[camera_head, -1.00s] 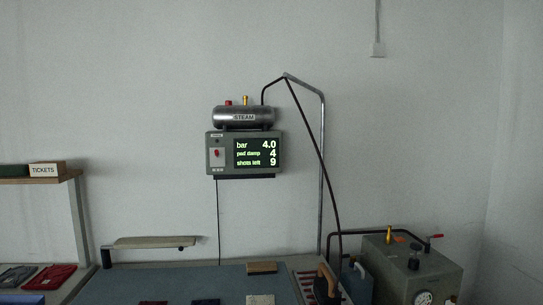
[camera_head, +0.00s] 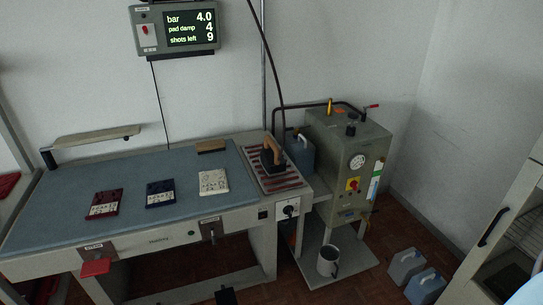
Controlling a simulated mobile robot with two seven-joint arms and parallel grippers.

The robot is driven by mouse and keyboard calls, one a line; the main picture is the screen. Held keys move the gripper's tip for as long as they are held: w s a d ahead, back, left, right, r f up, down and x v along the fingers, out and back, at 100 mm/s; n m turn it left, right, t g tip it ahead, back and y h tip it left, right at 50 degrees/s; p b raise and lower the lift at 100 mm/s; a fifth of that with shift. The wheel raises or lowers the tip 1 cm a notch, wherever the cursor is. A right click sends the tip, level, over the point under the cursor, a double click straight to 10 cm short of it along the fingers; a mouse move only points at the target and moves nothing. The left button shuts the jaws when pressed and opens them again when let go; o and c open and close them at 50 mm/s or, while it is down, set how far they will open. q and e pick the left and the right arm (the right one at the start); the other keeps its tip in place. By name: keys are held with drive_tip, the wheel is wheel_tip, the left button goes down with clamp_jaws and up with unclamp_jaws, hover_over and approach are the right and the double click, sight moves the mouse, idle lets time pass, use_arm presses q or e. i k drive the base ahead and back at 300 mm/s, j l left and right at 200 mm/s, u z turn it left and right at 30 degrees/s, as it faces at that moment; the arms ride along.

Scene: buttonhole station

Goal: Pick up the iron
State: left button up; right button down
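The iron (camera_head: 271,153) has a dark body and a wooden handle. It stands on a red-and-white striped rest (camera_head: 281,182) at the right end of the blue-topped pressing table (camera_head: 140,184). A dark hose comes down from above towards it. Neither of my grippers shows in the head view, so nothing is seen touching the iron.
A grey boiler (camera_head: 338,145) with a gauge stands right of the iron, with a blue can (camera_head: 299,152) between. Red, navy and cream folded pieces (camera_head: 213,182) and a wooden block (camera_head: 210,146) lie on the table. A mug (camera_head: 328,260) and jugs (camera_head: 405,266) stand low right.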

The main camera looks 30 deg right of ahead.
sight(268, 158)
drive_tip(key=i+l, duration=0.15)
drive_tip(key=l, duration=0.2)
drive_tip(key=i+l, duration=0.15)
drive_tip(key=l, duration=0.2)
drive_tip(key=i+l, duration=0.15)
drive_tip(key=l, duration=0.2)
drive_tip(key=i+l, duration=0.15)
drive_tip(key=l, duration=0.2)
drive_tip(key=i+l, duration=0.15)
drive_tip(key=l, duration=0.2)
drive_tip(key=z, duration=0.05)
